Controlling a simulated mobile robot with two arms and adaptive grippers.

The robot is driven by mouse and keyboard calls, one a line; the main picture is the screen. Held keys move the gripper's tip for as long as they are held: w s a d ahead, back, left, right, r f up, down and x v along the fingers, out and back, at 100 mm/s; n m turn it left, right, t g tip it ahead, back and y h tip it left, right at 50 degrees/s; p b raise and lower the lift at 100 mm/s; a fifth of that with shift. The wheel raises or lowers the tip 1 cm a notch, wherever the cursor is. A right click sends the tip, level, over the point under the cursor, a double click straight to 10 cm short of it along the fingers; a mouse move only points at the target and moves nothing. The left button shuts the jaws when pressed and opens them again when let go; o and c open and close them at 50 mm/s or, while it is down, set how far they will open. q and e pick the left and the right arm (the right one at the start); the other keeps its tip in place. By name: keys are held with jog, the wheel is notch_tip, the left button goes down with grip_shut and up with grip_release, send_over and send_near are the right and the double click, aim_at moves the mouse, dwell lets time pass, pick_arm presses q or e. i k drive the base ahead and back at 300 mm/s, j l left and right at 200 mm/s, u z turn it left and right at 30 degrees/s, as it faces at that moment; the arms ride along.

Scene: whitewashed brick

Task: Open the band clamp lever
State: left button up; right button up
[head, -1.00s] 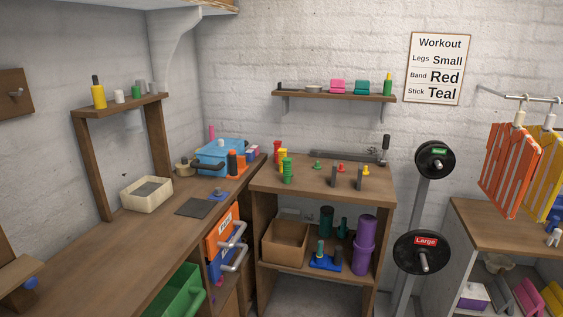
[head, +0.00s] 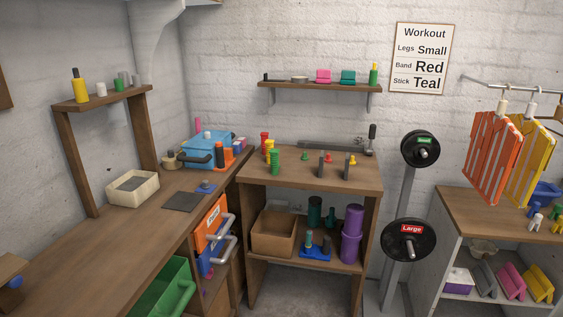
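A long grey metal bar (head: 325,146) lies along the back of the wooden bench in the middle. An upright handle with a black grip (head: 372,132) stands at its right end. This looks like the band clamp lever, but I cannot tell for sure at this distance. Neither of my grippers is in the head view.
Several coloured stacks and small posts stand on the middle bench (head: 225,168). A long wooden counter (head: 95,244) runs along the left. A weight rack (head: 404,190) stands right of the bench, and a shelf unit (head: 460,206) is farther right. Floor shows between them.

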aim_at(373, 127)
jog(key=i+l+z, duration=0.15)
jog(key=i, duration=0.25)
jog(key=i+l+z, duration=0.15)
jog(key=i, duration=0.25)
